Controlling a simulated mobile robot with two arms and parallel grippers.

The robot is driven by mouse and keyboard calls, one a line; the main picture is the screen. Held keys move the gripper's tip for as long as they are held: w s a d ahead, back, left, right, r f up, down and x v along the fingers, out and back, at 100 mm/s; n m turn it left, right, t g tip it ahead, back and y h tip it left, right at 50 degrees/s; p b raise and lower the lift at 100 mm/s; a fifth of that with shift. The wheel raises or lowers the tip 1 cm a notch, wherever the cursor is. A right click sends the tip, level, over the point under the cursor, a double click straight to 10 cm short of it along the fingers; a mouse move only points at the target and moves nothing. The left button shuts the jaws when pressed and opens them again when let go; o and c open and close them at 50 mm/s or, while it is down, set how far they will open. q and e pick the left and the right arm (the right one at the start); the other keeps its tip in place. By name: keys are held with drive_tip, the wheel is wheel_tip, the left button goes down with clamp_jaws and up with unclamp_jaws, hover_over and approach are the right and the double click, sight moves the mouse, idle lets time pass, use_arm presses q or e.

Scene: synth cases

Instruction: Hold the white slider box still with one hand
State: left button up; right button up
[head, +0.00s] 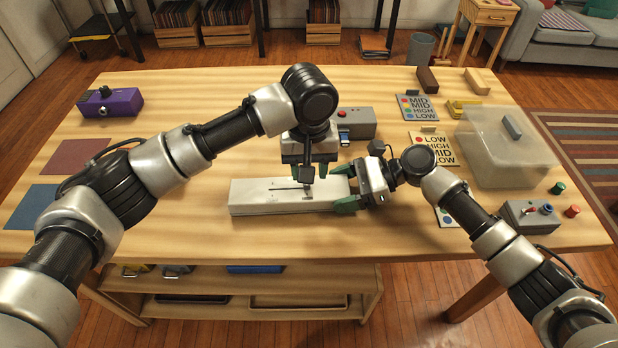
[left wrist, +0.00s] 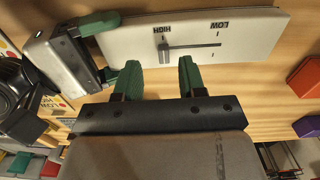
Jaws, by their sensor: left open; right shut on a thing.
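The white slider box (head: 262,203) lies flat on the table, long side left to right. It also shows in the left wrist view (left wrist: 262,30), with a dark slot, HIGH and LOW marks, and a small slider knob (left wrist: 163,47) at the HIGH end. My right gripper (head: 348,190) is shut on the right end of the box, its green fingers at the long sides. It shows at the upper left in the left wrist view. My left gripper (left wrist: 158,78) is open, its green fingers apart and empty beside or above the box near the knob. In the head view the left arm hides part of it.
A grey box (head: 358,121) stands behind the slider box. Label cards (head: 432,147), a clear lidded bin (head: 500,150) and a grey switch box (head: 530,214) are to the right. A purple box (head: 112,102) is at the left.

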use_arm(q)
wheel_tip(320, 180, up, 8)
drive_tip(key=shift+f, duration=0.15)
idle(0.3)
use_arm(e)
drive_tip(key=o, duration=1)
drive_tip(key=v, duration=1.2)
